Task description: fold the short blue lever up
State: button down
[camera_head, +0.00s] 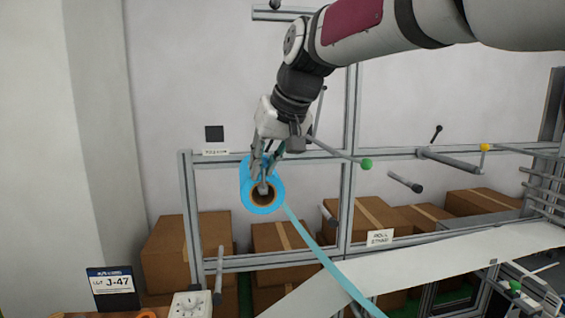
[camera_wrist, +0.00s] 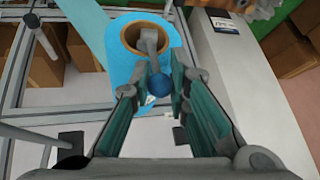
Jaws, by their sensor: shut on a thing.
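The short blue lever shows in the wrist view as a grey arm ending in a round blue knob (camera_wrist: 158,85). Its arm runs into the cardboard core of a blue roll (camera_wrist: 173,62), which hangs on the frame. In the head view the grey lever end (camera_head: 263,188) shows at the core of the blue roll (camera_head: 247,184), and its knob is hidden by the fingers. My gripper (camera_head: 266,166) reaches down in front of the roll. In the wrist view my gripper (camera_wrist: 168,80) is shut on the knob, with a finger on either side.
A blue strip (camera_head: 320,252) runs from the roll down to the right. Other rods stick out of the grey frame (camera_head: 346,205), one with a green knob (camera_head: 366,164) and one with a yellow knob (camera_head: 484,147). Cardboard boxes (camera_head: 172,250) stand behind. A sign (camera_head: 111,281) stands at lower left.

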jog(key=shift+w+a, duration=0.1)
jog(key=shift+w, duration=0.05)
dwell(0.4)
jog(key=c, duration=1.5)
grip_release()
jog(key=v, duration=1.2)
jog(key=shift+w+r, duration=0.1)
jog(key=shift+r, duration=0.05)
jog(key=s+d+f+m+h+b, duration=0.1)
jog(key=s+d+f, duration=0.3)
jog(key=d, duration=0.2)
jog(key=s+d+f+m+h, duration=0.1)
jog(key=s+d+f, duration=0.3)
jog(key=d, duration=0.2)
jog(key=s+d+f+m, duration=0.1)
jog(key=s+d+f, duration=0.2)
jog(key=f, duration=0.3)
jog(key=s+d+f+m+h+b, duration=0.1)
jog(key=s+d+f, duration=0.2)
jog(key=s+f, duration=0.2)
jog(key=s+d+f+h, duration=0.1)
jog(key=s+d+f, duration=0.3)
jog(key=s+f, duration=0.1)
jog(key=shift+s+f+m, duration=0.15)
jog(key=shift+f+m, duration=0.25)
jog(key=shift+f, duration=0.4)
